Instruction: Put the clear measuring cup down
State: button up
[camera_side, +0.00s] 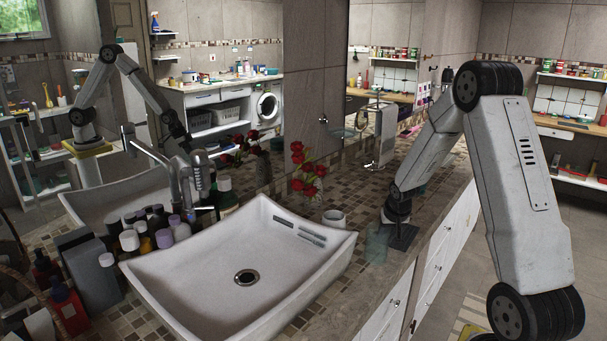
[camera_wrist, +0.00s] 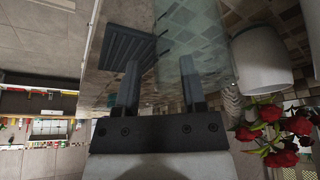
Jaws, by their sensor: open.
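The clear measuring cup (camera_side: 377,246) appears as a faint, see-through shape on the counter, just left of the dark square pad (camera_side: 405,240). In the wrist view the clear cup (camera_wrist: 207,38) is partly behind the right-hand finger, and the ribbed pad (camera_wrist: 126,48) is beyond the left-hand one. My gripper (camera_side: 396,218) is low over the counter beside the cup and pad; its jaws (camera_wrist: 160,75) are apart. I cannot tell whether a finger touches the cup. The cup's outline is hard to make out in the side view.
A whitish cup (camera_side: 333,219) stands left of the clear cup, close to it in the wrist view. Red roses (camera_side: 307,178) stand behind. The white sink (camera_side: 215,290) fills the middle left, with several bottles (camera_side: 150,232) beyond it. The counter's front edge is close right of the pad.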

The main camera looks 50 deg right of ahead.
jog(key=shift+w+d+f, duration=0.15)
jog(key=shift+d+f, duration=0.05)
jog(key=shift+f, duration=0.4)
grip_shut()
